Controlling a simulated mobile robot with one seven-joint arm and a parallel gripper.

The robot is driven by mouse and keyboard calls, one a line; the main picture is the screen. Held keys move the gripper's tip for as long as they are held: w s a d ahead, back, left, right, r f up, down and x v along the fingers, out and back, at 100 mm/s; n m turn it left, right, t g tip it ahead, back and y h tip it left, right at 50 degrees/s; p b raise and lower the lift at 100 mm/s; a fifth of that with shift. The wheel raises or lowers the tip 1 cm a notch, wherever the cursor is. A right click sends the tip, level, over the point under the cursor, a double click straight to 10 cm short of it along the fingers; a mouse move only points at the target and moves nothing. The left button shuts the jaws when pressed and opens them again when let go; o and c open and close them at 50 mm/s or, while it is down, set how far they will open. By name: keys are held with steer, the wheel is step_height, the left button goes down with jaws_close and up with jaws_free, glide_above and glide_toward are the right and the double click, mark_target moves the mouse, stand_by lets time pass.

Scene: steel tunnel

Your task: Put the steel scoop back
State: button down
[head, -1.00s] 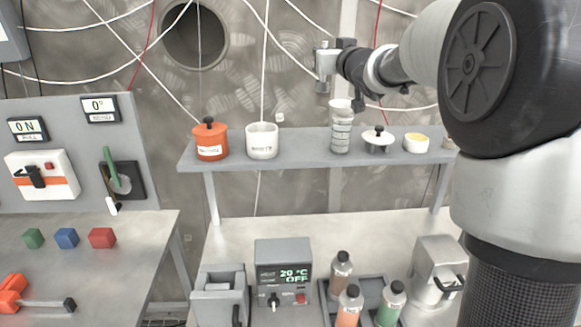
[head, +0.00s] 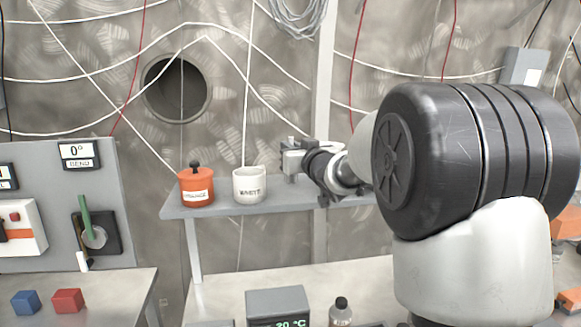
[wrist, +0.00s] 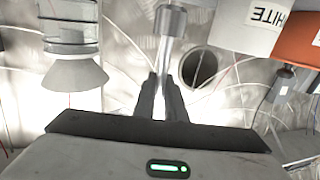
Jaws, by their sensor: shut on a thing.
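The steel scoop (wrist: 170,22) is in the wrist view, at the top centre, a shiny cylindrical end on a narrower handle. My gripper (wrist: 160,84) is shut on its handle. In the head view, my gripper (head: 298,157) is above the shelf (head: 218,210), right of the white pot (head: 249,186) and apart from it in the picture. The scoop's outline is hard to separate from the gripper there. The white pot also shows at the upper right of the wrist view (wrist: 245,28).
An orange lidded pot (head: 196,188) stands left of the white pot. A clear graduated vessel (wrist: 70,40) is at upper left in the wrist view. My arm hides the shelf's right part in the head view. A grey device (head: 276,304) and a bottle (head: 341,312) stand below.

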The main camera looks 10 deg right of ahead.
mark_target(293, 179)
steer(key=shift+f, duration=1.9)
steer(key=shift+b, duration=0.3)
steer(key=shift+f, duration=0.25)
steer(key=c, duration=1.8)
jaws_free()
steer(key=shift+r, duration=0.1)
